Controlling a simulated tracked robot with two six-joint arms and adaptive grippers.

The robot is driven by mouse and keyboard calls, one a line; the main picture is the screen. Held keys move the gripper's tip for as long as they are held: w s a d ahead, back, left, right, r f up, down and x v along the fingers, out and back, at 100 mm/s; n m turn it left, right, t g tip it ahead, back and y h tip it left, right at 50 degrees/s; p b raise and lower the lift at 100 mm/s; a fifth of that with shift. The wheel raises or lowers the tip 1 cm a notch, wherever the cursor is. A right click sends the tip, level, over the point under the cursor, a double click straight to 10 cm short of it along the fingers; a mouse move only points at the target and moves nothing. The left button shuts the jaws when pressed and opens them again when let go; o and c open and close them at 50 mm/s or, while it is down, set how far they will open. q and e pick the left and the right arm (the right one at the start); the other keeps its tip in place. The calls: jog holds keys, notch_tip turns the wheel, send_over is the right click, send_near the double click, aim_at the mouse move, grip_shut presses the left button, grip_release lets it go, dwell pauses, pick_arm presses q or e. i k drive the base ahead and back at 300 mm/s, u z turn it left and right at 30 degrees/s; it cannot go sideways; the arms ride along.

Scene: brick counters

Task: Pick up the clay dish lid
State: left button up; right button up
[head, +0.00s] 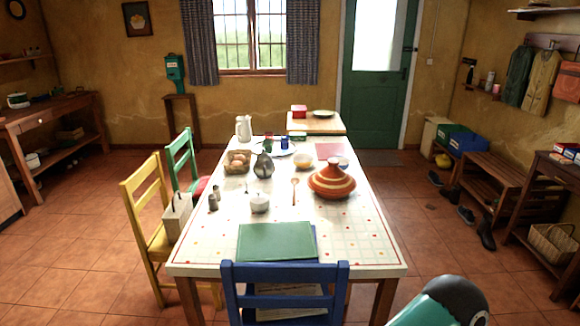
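The clay dish lid (331,176) is an orange cone with cream bands and a knob on top. It sits on its round clay dish (331,192), on the right side of the long table, a little beyond its middle. The lid stands upright and looks clear on all sides. Neither of my grippers is in view. A teal and dark rounded part at the bottom right looks like a link of my own arm, well short of the dish.
The long table (360,231) has a blue chair (285,272) at its near edge and a yellow chair (147,205) at its left. A wooden spoon (294,192), white bowl (259,203) and green folder (276,242) lie left of the dish. The table's right front is bare.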

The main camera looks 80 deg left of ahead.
aim_at(331, 179)
jog(key=u, duration=0.8)
jog(key=k, duration=0.9)
jog(key=u, duration=1.45)
jog(key=i, duration=1.65)
jog(key=z, duration=0.1)
